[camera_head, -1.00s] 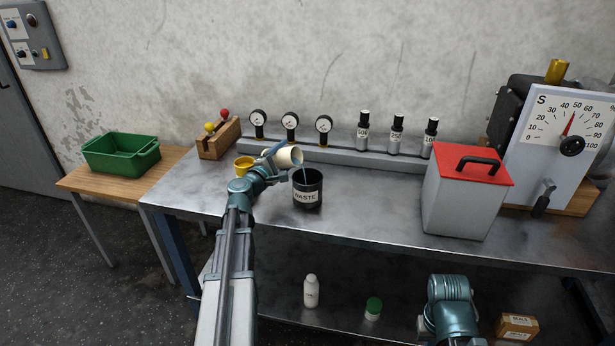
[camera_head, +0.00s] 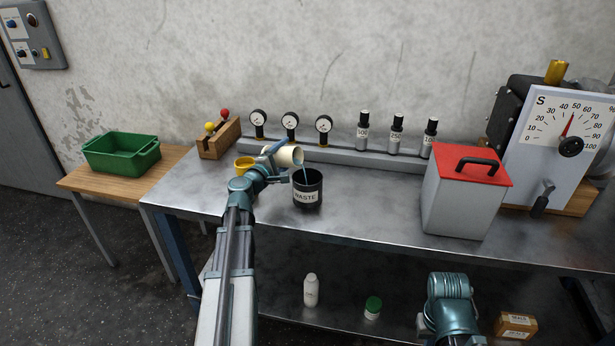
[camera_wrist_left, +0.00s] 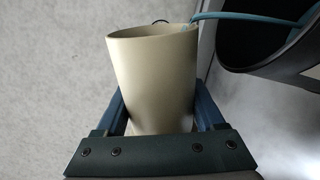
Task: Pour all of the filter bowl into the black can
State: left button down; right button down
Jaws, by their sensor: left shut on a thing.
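The cream filter bowl (camera_head: 287,157) is tipped on its side, its mouth toward the right. My left gripper (camera_head: 280,153) is shut on it, one blue finger on each side of it in the left wrist view (camera_wrist_left: 157,85). A thin blue stream (camera_head: 305,174) runs from the bowl's lip into the black can (camera_head: 307,194), labelled WASTE, which stands upright on the metal bench. The stream also shows in the left wrist view (camera_wrist_left: 245,17), crossing the can's rim. The can's contents are hidden. My right arm shows low at the right; its fingers are out of view.
A yellow cup (camera_head: 243,164) stands left of my left gripper. Several gauges and black-capped bottles line the back ledge (camera_head: 345,157). A red-lidded grey box (camera_head: 462,200) stands at the right. The metal bench (camera_head: 370,205) is clear between can and box.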

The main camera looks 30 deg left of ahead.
pick_arm(q)
jog(key=shift+d+r+m+p, duration=0.5)
jog(key=shift+d+m, duration=0.15)
jog(key=shift+m, duration=0.15)
dwell(0.4)
jog(key=shift+d+f+m+b, duration=0.15)
jog(key=shift+f+m+b, duration=0.2)
jog(key=shift+m, duration=0.45)
dwell(0.6)
